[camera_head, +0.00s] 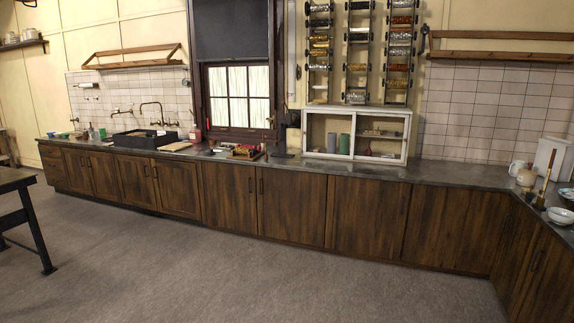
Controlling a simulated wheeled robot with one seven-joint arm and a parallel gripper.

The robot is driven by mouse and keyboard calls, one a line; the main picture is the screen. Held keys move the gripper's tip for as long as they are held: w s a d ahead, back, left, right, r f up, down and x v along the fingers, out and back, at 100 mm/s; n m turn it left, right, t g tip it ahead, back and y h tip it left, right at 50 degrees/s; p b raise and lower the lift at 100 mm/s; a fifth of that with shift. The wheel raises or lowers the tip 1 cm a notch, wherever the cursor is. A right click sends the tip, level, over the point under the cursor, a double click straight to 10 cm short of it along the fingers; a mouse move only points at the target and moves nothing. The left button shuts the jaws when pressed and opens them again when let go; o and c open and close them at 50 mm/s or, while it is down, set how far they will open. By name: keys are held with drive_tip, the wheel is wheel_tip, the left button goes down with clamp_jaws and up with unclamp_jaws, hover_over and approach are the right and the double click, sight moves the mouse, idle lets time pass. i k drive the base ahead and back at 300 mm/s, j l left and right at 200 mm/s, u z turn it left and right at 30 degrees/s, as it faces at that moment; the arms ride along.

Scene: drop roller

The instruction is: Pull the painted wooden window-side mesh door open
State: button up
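A small white painted cabinet (356,112) stands on the counter right of the window. It has two framed panels side by side. The left one, on the window side, is the window-side door (328,157). It looks closed, but at this size I cannot be sure. Grey and green cylinders (346,144) show inside behind it. Mesh and any handle are too small to make out. My gripper is not in view.
A long dark counter (280,163) over brown wooden cupboards runs along the wall and turns at the right. A red-and-dark item (243,152) lies left of the cabinet. Racks of spools (357,50) hang above. A dark table (14,180) stands at left. The grey floor (220,270) is clear.

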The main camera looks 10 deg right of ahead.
sight(304, 152)
drive_tip(key=i, duration=6.6)
